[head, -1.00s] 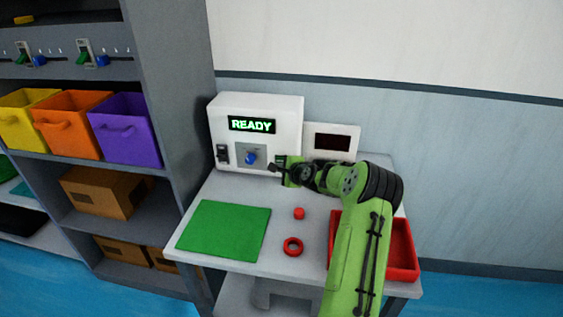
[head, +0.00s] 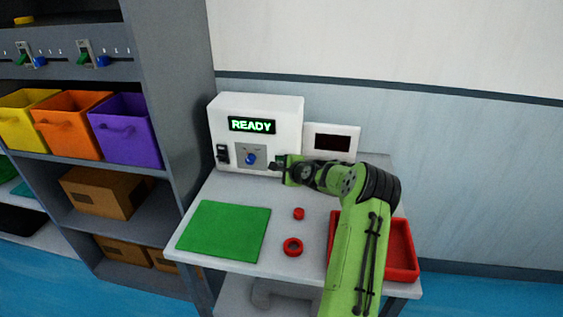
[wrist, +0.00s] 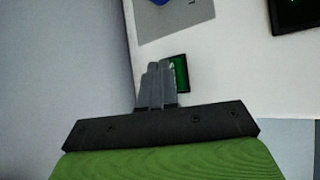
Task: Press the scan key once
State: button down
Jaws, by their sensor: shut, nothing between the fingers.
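The white machine (head: 262,108) stands at the back of the table. Its display (head: 252,125) reads READY in green. In the wrist view, a small dark green key (wrist: 181,72) with a pale mark sits on the white front face, partly hidden behind my fingers. I take it to be the scan key. My gripper (head: 273,165) is at the right part of this front face. Its fingers (wrist: 158,68) are shut together and empty, with the tips overlapping the left side of the key in the picture. I cannot tell whether they touch it. In the head view my gripper hides the key.
A blue knob (head: 250,159) and a black rocker switch (head: 222,153) are left of my gripper. A dark-screened white box (head: 332,129) stands at right. A green mat (head: 224,230), red cylinder (head: 299,214), red ring (head: 293,247) and red tray (head: 402,247) are on the table.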

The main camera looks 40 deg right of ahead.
jog(key=shift+w+d, duration=0.25)
jog(key=shift+d, duration=0.05)
dwell(0.7)
jog(key=shift+s+a, duration=0.45)
jog(key=shift+a, duration=0.15)
jog(key=shift+s+a+b, duration=0.2)
jog(key=shift+s+a, duration=0.6)
jog(key=shift+a, duration=0.2)
jog(key=shift+s+a+b, duration=0.2)
jog(key=shift+s+a, duration=0.55)
jog(key=shift+a, duration=0.25)
